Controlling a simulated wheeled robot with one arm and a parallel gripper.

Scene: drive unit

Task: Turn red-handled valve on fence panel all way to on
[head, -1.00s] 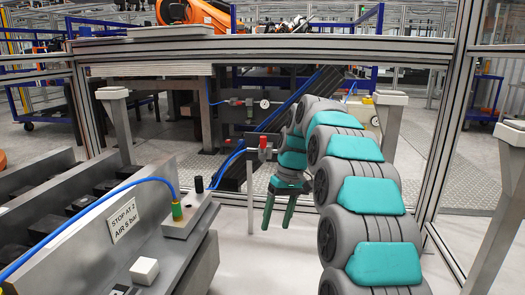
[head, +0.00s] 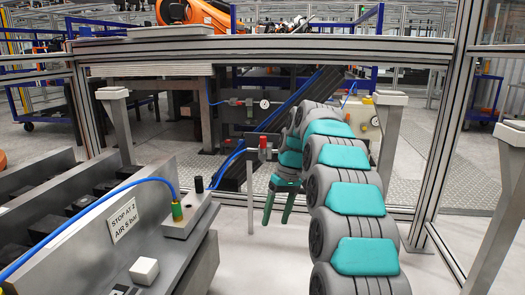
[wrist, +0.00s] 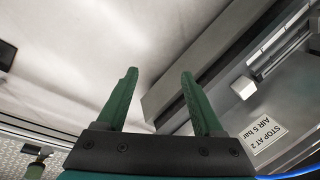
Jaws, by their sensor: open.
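The red-handled valve (head: 263,142) shows in the head view near the fence panel, on top of a thin grey post, with a blue hose running to its left. Its red handle looks upright, but it is too small to tell its exact setting. My gripper (head: 277,220) hangs fingers-down, below and slightly right of the valve in the picture. Its green fingers are apart and empty. My arm hides part of the gripper's upper end. I cannot make out the valve there.
A grey machine block with a sign (head: 123,221) reading "STOP AT 2 AIR 5 bar" stands at left; the sign also shows in the wrist view (wrist: 265,138). A blue hose (head: 100,200) arches over it. A pressure gauge (head: 264,104) sits behind the valve. Fence posts stand right.

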